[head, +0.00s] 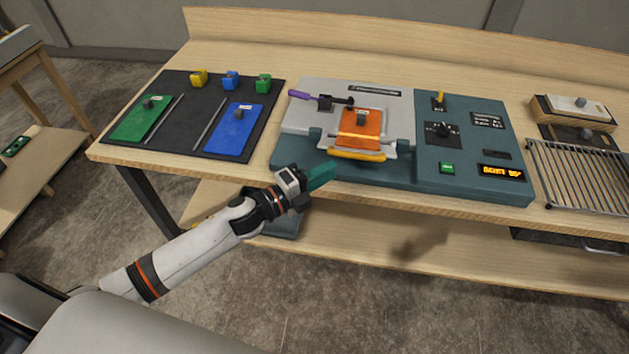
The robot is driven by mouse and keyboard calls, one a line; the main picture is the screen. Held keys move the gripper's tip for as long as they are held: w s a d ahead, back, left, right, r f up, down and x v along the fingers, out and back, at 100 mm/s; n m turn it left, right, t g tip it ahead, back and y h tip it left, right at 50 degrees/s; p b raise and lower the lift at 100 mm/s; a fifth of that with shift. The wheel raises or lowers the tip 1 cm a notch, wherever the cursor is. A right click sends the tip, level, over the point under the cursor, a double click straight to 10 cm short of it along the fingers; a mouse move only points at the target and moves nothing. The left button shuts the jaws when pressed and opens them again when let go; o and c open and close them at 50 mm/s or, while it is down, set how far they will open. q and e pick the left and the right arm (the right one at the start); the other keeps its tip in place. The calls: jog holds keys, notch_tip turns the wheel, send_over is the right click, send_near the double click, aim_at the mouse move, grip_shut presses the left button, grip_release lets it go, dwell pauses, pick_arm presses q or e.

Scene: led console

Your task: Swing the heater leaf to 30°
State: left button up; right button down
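The teal console (400,179) stands on the wooden bench with a grey plate on its left part. An orange panel (359,124) lies on it, crossed by a pale bar. A hinged leaf with a yellow front handle (357,155) sits at the console's front edge; I take this as the heater leaf, and its angle is hard to read. My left gripper (320,176), with teal fingers, is just in front and left of the yellow handle, apparently not holding it. Whether its fingers are parted is unclear. My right gripper is out of view.
A purple-handled lever (304,95) lies at the plate's back left. The console's right part has a dark knob (442,131), a green button (447,168) and an orange-lit display (501,173). A black mat (183,111) with green and blue panels is left; a wire rack (580,177) is right.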

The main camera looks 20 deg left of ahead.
pick_arm(q)
jog(key=v, duration=0.2)
jog(key=shift+s+a, duration=0.25)
jog(key=shift+s, duration=0.05)
jog(key=s+d+r+p, duration=0.1)
jog(key=s+r+p, duration=0.5)
jog(key=s, duration=0.3)
jog(key=shift+d+r, duration=0.2)
jog(key=shift+r, duration=0.35)
dwell(0.4)
